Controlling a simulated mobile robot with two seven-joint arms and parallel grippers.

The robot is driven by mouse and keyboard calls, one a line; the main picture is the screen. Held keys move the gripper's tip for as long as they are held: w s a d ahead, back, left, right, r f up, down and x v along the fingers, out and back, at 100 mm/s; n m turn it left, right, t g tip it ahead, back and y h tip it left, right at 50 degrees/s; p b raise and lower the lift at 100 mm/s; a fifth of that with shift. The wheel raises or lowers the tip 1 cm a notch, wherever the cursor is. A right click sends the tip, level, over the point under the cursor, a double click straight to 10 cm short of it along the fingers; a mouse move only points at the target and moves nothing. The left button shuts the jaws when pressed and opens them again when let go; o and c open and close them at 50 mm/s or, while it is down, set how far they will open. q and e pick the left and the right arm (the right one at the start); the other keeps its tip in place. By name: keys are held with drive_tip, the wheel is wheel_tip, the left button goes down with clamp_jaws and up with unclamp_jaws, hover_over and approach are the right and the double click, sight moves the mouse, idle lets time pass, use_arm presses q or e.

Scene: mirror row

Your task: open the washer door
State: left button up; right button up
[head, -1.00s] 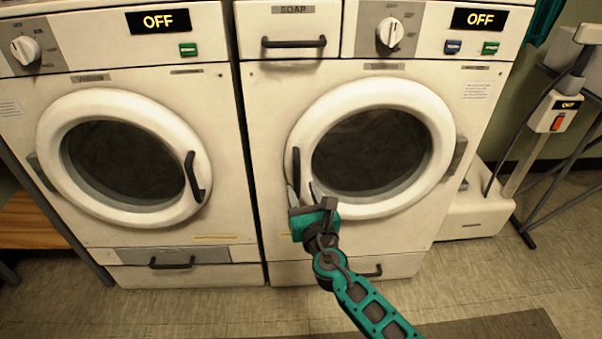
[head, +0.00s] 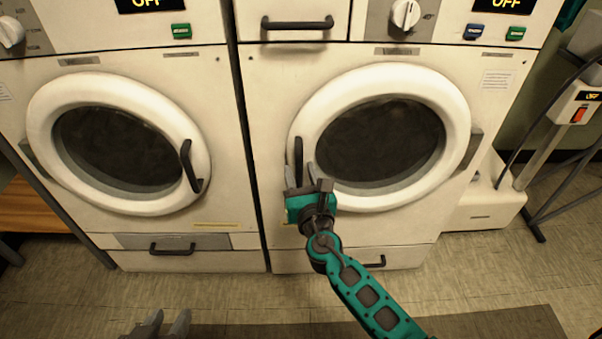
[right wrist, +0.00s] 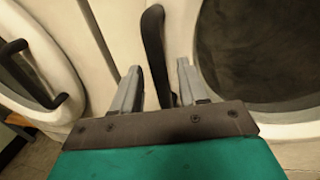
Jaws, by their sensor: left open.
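The washer (head: 265,130) is the right machine, with a soap drawer at its top left. Its round white door (head: 460,130) looks closed. The black door handle (head: 298,158) is on the door's left side; it also shows in the right wrist view (right wrist: 154,55). My right gripper (head: 299,172) is at the handle's lower part. In the right wrist view its two grey fingers (right wrist: 158,85) are apart, with the handle between them and gaps on both sides. My left gripper (head: 166,325) shows only its fingertips at the bottom edge, open and away from the machines.
A second machine (head: 225,150) with a similar round door and handle stands close on the left. A white stand with a grey frame (head: 485,210) is right of the washer. Tiled floor (head: 240,290) lies free in front, with a dark mat (head: 490,325) at the bottom.

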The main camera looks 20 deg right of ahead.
clamp_jaws()
idle(0.3)
drive_tip(key=shift+s, duration=0.1)
